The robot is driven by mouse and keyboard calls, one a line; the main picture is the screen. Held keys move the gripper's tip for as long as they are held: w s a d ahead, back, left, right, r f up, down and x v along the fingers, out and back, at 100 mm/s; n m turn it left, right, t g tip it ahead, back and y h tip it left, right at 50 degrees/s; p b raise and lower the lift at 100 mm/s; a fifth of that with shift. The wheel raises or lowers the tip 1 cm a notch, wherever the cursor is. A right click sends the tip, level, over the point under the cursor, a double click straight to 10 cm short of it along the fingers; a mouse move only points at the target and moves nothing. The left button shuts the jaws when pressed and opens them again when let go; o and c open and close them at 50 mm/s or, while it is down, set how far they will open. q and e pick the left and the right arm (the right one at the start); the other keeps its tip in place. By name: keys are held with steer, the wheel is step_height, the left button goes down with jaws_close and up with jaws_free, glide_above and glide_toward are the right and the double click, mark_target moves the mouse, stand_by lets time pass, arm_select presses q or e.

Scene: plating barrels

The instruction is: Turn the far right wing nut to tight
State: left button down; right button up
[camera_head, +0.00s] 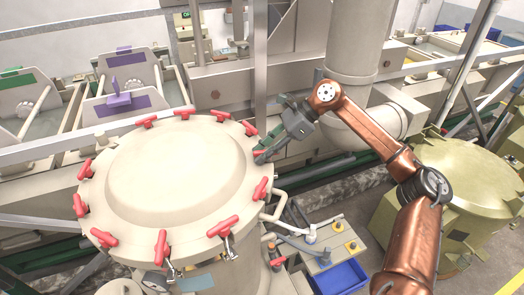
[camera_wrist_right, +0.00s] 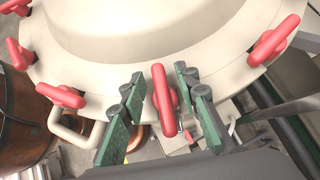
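A round cream lid (camera_head: 165,170) carries several red wing nuts around its rim. My right gripper (camera_head: 266,152) is at the lid's right edge in the head view, reaching in from the right. In the right wrist view its green-padded fingers (camera_wrist_right: 162,90) stand apart, one on each side of a red wing nut (camera_wrist_right: 163,100). This nut points roughly along the fingers. In the head view the gripper partly hides this nut. My left gripper is not in view.
Neighbouring wing nuts stand at the lid's right front (camera_head: 260,188) and right back (camera_head: 248,128). A bent cream handle (camera_head: 275,207) sticks out below the rim. A large cream pipe (camera_head: 355,50) rises behind my right arm. A blue bin (camera_head: 342,277) lies below.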

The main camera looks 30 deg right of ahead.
steer(key=shift+c, duration=0.7)
jaws_close()
